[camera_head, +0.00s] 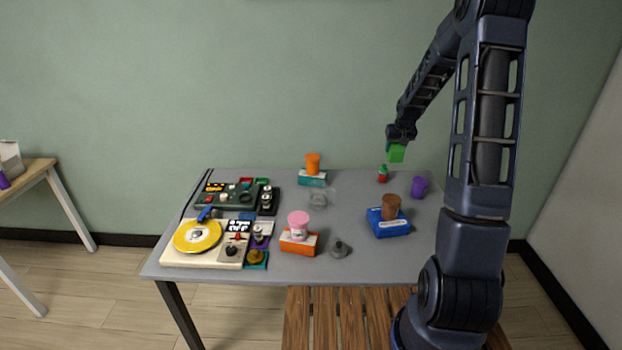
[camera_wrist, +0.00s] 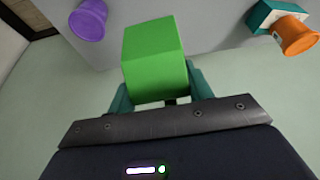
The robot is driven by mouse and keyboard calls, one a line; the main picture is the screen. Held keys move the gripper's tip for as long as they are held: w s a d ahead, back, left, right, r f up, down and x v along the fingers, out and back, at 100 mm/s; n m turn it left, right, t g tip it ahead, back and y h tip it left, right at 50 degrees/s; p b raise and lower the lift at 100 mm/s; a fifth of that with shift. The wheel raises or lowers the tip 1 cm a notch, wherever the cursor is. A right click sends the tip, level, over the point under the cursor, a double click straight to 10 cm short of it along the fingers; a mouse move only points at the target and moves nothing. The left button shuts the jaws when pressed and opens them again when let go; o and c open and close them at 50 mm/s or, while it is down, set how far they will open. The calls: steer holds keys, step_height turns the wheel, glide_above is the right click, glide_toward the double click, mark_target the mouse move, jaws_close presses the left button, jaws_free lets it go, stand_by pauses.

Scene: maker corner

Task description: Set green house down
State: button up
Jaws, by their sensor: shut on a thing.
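The green house (camera_head: 396,153) shows as a bright green block hanging below my gripper (camera_head: 399,140) in the head view. It is above the back right part of the grey table (camera_head: 360,255), apart from the tabletop. In the wrist view the green house (camera_wrist: 153,58) fills the space between the teal fingers of my gripper (camera_wrist: 158,88), which are shut on it. The side of the house away from the wrist camera is hidden.
A small red and green item (camera_head: 382,174) and a purple cup (camera_head: 419,187) stand near below. A brown cup sits on a blue box (camera_head: 388,228). An orange cup (camera_head: 313,164) stands on a teal box. Consoles with a yellow disc (camera_head: 197,236) fill the left side.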

steer(key=w+a+r+n+y, duration=0.1)
steer(key=w+a+n, duration=0.15)
steer(key=a, duration=0.95)
steer(key=w+a+r+n, duration=0.15)
steer(key=w+a, duration=0.25)
steer(key=a, duration=0.9)
steer(key=s+a+n+g+y, duration=0.1)
steer(key=s+a+n, duration=0.1)
steer(key=a, duration=1.2)
steer(key=s+a+n+y, duration=0.1)
steer(key=s+a+n, duration=0.15)
steer(key=a, duration=1.15)
step_height(320, 180, down, 20)
steer(key=shift+s+r, duration=0.15)
steer(key=shift+r, duration=0.1)
steer(key=shift+f, duration=0.55)
steer(key=o, duration=1)
steer(key=shift+c, duration=0.2)
